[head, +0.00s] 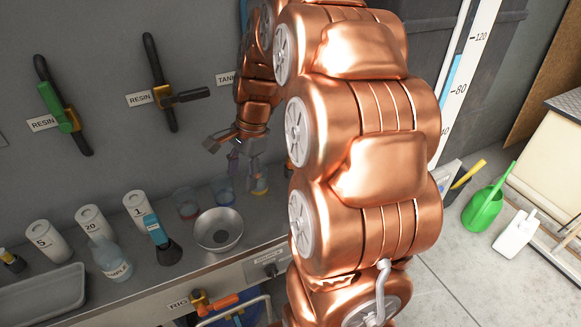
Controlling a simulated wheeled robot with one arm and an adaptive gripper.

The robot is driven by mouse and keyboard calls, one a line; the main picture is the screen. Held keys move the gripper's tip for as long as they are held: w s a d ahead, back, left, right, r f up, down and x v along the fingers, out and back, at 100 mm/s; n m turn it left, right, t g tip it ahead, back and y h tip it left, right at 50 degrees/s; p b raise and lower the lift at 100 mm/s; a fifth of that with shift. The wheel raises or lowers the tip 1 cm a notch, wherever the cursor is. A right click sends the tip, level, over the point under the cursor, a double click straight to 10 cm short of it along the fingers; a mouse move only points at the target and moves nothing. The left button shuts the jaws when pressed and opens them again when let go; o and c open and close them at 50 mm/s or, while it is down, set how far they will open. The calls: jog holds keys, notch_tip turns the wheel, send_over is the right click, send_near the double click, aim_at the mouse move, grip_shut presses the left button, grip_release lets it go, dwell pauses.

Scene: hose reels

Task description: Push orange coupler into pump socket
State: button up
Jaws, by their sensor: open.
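My gripper (236,150) is at the end of my copper arm, above the back of the bench, and its dark fingers are spread apart with nothing visible between them. An orange piece (216,302), which looks like the coupler, sits below the bench's front edge beside a brass fitting and a pale curved hose. It is well below and apart from my gripper. A dark socket-like fitting (271,269) is on the bench front to its right, under a small label too blurred to read; I cannot tell whether it is the pump socket. My arm hides the front further right.
A metal bowl (219,230), several cups, white numbered cylinders (92,222), a bottle (110,259) and a tray (42,295) stand on the bench. Valves labelled RESIN (62,110) are on the wall. A green watering can (484,206) stands on the floor at right.

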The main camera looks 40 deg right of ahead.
jog(key=w+d+f+m+t+b, duration=0.1)
jog(key=w+d+f+m, duration=0.15)
jog(key=d, duration=0.35)
jog(key=w+d+f+m+t, duration=0.1)
jog(key=w+d+m, duration=0.1)
jog(key=d+m, duration=0.3)
jog(key=m+t+b, duration=0.1)
jog(key=m, duration=0.5)
send_over(291, 161)
jog(key=s+d, duration=0.2)
notch_tip(291, 161, down, 4)
jog(key=shift+w+a+f+n+h, duration=0.15)
jog(key=shift+w+a+f, duration=0.1)
jog(key=shift+f, duration=0.25)
jog(key=shift+w+a+f+n+h, duration=0.15)
jog(key=shift+w+f, duration=0.1)
jog(key=shift+f, duration=0.2)
jog(key=shift+d+p+x, duration=0.15)
jog(key=shift+p+x, duration=0.2)
jog(key=shift+x, duration=0.95)
jog(key=shift+d+p+x, duration=0.15)
jog(key=shift+p+x, duration=0.2)
jog(key=shift+x, duration=1)
grip_shut()
